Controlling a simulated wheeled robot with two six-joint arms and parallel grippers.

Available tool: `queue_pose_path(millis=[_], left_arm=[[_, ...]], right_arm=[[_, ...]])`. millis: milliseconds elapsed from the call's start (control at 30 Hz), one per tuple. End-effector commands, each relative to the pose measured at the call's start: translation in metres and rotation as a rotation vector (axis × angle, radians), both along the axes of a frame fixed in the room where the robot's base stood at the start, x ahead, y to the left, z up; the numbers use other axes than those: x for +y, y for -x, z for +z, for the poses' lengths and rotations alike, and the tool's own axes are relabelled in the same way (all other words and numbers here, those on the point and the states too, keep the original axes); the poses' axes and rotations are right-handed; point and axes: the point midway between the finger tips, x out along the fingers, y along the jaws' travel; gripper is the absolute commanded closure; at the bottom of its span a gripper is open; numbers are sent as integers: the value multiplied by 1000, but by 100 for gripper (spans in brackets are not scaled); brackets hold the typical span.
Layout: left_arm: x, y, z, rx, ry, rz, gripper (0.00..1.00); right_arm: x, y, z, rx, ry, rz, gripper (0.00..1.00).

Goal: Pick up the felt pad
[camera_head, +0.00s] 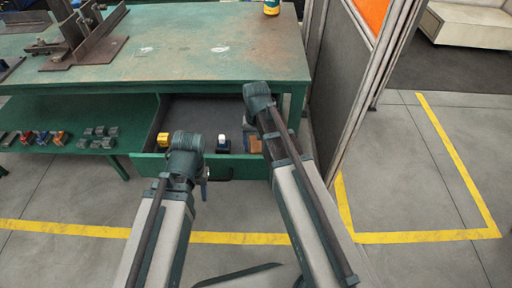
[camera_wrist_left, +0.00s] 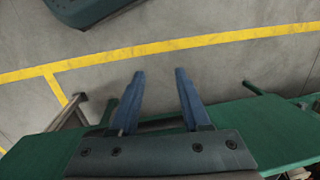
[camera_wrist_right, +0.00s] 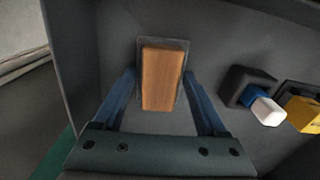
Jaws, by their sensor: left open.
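A brown-orange rectangular pad, which looks like the felt pad (camera_wrist_right: 161,80), sits in a dark shallow holder in the open drawer. It also shows at the drawer's right side in the head view (camera_head: 255,145), partly behind my right arm. My right gripper (camera_wrist_right: 160,75) is open, with one blue finger on each side of the pad; I see no clear contact. In the head view its fingers are hidden behind the wrist. My left gripper (camera_wrist_left: 160,73) is open and empty, in front of the drawer and above the floor.
The drawer (camera_head: 235,170) also holds a blue and white item (camera_head: 222,143) and a yellow item (camera_head: 163,139). The green workbench top (camera_head: 180,60) overhangs it. A grey partition (camera_head: 340,90) stands close on the right. Several small parts lie on the lower left shelf.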

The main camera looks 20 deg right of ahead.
Motion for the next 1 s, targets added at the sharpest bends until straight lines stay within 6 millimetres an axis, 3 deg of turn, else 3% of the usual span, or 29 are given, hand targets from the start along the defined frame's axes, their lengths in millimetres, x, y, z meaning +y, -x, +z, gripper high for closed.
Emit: queue_pose_path(millis=[33,200,300,667,1000], left_arm=[[0,0,0,0,0,0,53],[0,0,0,0,0,0,53],[0,0,0,0,0,0,53],[0,0,6,0,0,0,53],[0,0,44,0,0,0,53]], right_arm=[[0,0,0,0,0,0,40],[0,0,0,0,0,0,70],[0,0,0,0,0,0,83],[0,0,6,0,0,0,83],[0,0,44,0,0,0,83]])
